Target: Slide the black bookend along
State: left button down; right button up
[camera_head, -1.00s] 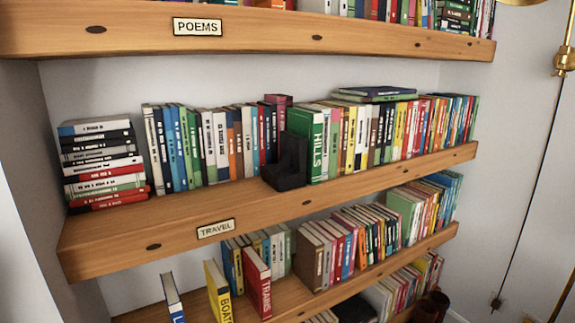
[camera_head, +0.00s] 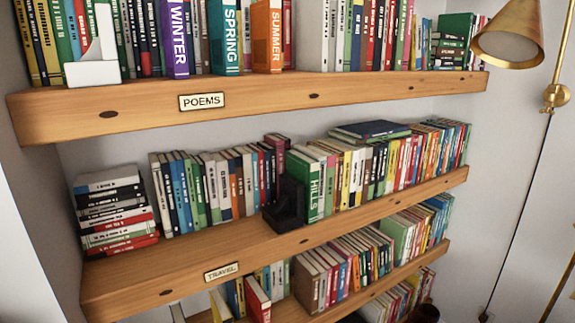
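The black bookend (camera_head: 287,206) stands on the middle shelf (camera_head: 180,262), the one with the TRAVEL label (camera_head: 221,272). It sits against the left side of the green HILLS book (camera_head: 314,190), near the shelf's front edge. A row of books (camera_head: 207,190) stands to its left and slightly behind it. Neither of my grippers shows in the head view.
A stack of flat books (camera_head: 117,212) lies at the shelf's left end. Bare shelf runs in front of the left row. The POEMS shelf (camera_head: 250,92) above carries a white bookend (camera_head: 93,70) and several books. A brass lamp (camera_head: 511,35) hangs at the upper right.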

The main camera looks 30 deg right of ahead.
aim_at(286, 216)
jog(key=i+l+z, duration=0.3)
jog(key=l, duration=0.25)
jog(key=i+l+z, duration=0.3)
jog(key=i+l, duration=0.1)
jog(key=i, duration=0.1)
